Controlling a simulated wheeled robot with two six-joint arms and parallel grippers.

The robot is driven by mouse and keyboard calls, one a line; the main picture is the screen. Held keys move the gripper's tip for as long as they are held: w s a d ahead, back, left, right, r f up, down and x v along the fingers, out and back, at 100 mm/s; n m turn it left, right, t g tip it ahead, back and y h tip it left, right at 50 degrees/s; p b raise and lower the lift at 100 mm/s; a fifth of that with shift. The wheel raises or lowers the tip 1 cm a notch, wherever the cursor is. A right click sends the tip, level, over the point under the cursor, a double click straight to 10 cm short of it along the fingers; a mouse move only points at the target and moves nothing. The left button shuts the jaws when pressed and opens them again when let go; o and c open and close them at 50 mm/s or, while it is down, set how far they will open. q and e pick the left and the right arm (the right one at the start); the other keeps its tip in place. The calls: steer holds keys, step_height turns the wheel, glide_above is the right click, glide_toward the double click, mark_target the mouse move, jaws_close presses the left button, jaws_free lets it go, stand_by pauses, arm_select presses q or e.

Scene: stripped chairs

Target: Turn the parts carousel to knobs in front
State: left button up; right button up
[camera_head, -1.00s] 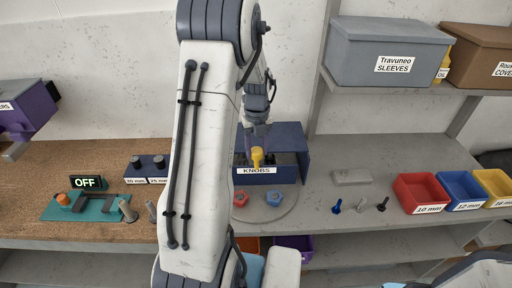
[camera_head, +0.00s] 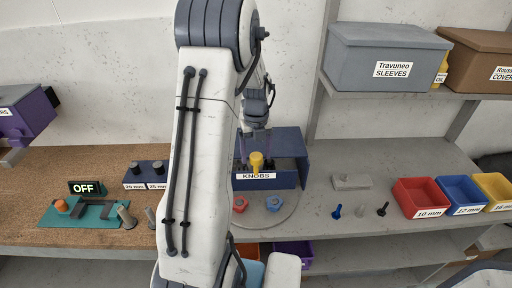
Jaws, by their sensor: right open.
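The parts carousel is a round grey plate (camera_head: 285,220) on the bench, partly hidden behind my arm. A dark blue bin labelled KNOBS (camera_head: 290,180) stands on it with its label toward me. A yellow knob (camera_head: 257,162) shows at the bin, above the label. My right gripper (camera_head: 254,146) is open just above the yellow knob, at the bin's opening. Whether it touches anything I cannot tell. My left gripper is not in view.
Red (camera_head: 420,198), blue (camera_head: 461,192) and yellow (camera_head: 494,188) trays stand at the right. Several bolts stand left of them. A green fixture (camera_head: 90,212) with an OFF sign is at the left. A shelf with a grey SLEEVES box (camera_head: 386,58) hangs at upper right.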

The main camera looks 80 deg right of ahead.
step_height(320, 180, up, 9)
steer(key=shift+f+b, duration=0.1)
steer(key=shift+b, duration=0.7)
steer(key=shift+r, duration=0.75)
